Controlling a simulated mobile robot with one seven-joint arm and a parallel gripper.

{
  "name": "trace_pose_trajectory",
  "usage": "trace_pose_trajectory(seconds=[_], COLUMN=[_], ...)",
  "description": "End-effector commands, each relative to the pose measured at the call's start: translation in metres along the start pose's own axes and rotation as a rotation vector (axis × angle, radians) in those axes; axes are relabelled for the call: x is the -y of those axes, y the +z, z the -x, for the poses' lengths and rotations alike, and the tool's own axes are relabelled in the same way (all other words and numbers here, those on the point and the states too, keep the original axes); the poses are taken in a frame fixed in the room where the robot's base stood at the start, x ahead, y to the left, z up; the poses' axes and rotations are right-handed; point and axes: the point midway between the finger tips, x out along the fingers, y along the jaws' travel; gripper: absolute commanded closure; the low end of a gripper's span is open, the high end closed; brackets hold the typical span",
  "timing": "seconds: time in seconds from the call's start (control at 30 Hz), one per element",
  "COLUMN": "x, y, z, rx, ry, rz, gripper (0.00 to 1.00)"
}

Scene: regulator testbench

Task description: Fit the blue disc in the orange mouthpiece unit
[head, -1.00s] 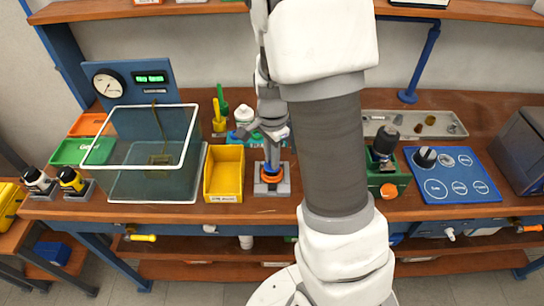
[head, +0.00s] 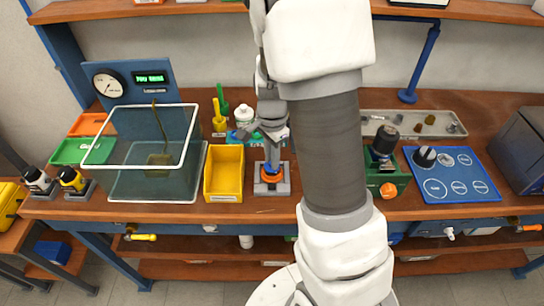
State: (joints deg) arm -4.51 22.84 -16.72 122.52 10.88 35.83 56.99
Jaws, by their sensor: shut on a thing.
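The orange mouthpiece unit (head: 272,178) sits on a grey block near the front of the bench, right of the yellow bin. My gripper (head: 272,143) points down just above it and is shut on a small upright blue piece (head: 273,157). The piece's lower end is at or just over the orange part; I cannot tell whether they touch. The piece is too small in the head view to make out a disc shape, and my fingers partly hide it.
The yellow bin (head: 224,173) stands close on the left, beside a glass tank (head: 155,196). Behind stand upright yellow and green tools (head: 219,118) and a white bottle (head: 244,115). On the right are a green block (head: 390,172), a blue board (head: 470,190) and a metal tray (head: 437,120).

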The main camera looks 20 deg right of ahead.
Motion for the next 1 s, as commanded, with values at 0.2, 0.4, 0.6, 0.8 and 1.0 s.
trace_pose_trajectory(seconds=[0.2,0.4,0.6,0.8,1.0], x=[0.000,0.000,0.000,0.000,0.000], y=[0.000,0.000,0.000,0.000,0.000], z=[-0.001,-0.006,-0.010,-0.010,-0.010], rx=[0.000,0.000,0.001,0.000,0.000], ry=[0.000,0.001,0.001,0.000,0.000], rz=[0.000,0.000,0.000,0.000,0.000], gripper=[1.00,1.00,1.00,1.00,1.00])
